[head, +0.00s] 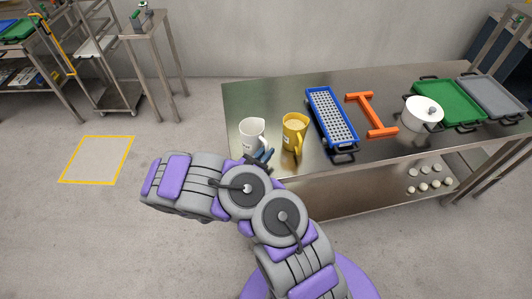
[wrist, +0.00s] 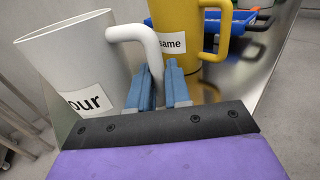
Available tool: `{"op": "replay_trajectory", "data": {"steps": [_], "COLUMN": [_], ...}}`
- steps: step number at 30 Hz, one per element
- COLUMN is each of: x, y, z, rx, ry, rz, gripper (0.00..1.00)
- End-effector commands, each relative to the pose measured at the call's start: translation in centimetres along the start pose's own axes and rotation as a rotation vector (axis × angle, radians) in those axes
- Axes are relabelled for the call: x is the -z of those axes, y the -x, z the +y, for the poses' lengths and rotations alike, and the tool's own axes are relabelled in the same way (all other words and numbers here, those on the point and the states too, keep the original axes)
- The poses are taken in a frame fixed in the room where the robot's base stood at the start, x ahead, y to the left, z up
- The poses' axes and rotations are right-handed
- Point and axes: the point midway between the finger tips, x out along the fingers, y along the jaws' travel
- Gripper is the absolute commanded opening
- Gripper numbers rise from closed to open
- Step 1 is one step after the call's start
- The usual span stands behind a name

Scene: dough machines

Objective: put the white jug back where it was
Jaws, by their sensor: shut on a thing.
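The white jug (head: 252,137) is at the left end of the steel table, close to upright in the head view. In the wrist view the white jug (wrist: 75,65) fills the left side, with a label reading "our". My gripper (head: 263,157) is at the jug's right front side. In the wrist view my gripper (wrist: 165,88) has its blue fingers shut on the lower part of the jug's handle. I cannot tell whether the jug's base touches the table; the fingers hide part of the handle.
A yellow jug (head: 293,132) labelled "same" stands close to the right of the white jug. Further right on the steel table (head: 262,98) are a blue perforated tray (head: 331,115), an orange frame (head: 371,115), a white pot (head: 421,115) and green and grey trays. Bare tabletop lies behind the jugs.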

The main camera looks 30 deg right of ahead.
Motion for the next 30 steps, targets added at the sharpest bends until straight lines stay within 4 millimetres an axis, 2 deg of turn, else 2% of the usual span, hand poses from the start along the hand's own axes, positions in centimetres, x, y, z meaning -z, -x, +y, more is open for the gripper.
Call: {"op": "replay_trajectory", "data": {"steps": [1, 2, 10, 20, 23, 30], "x": [0.1, 0.2, 0.1, -0.1, -0.1, -0.2], "y": [-0.1, -0.1, -0.3, 0.2, 1.2, 5.5], "z": [-0.1, -0.1, -0.2, 0.0, 0.0, 0.1], "rx": [0.001, 0.001, 0.002, 0.000, -0.002, -0.004], "ry": [-0.001, -0.001, -0.001, -0.001, 0.000, -0.001], "rz": [0.000, 0.000, 0.003, 0.000, 0.001, 0.002], "gripper": [0.00, 0.19, 0.44, 0.44, 0.44, 0.44]}}
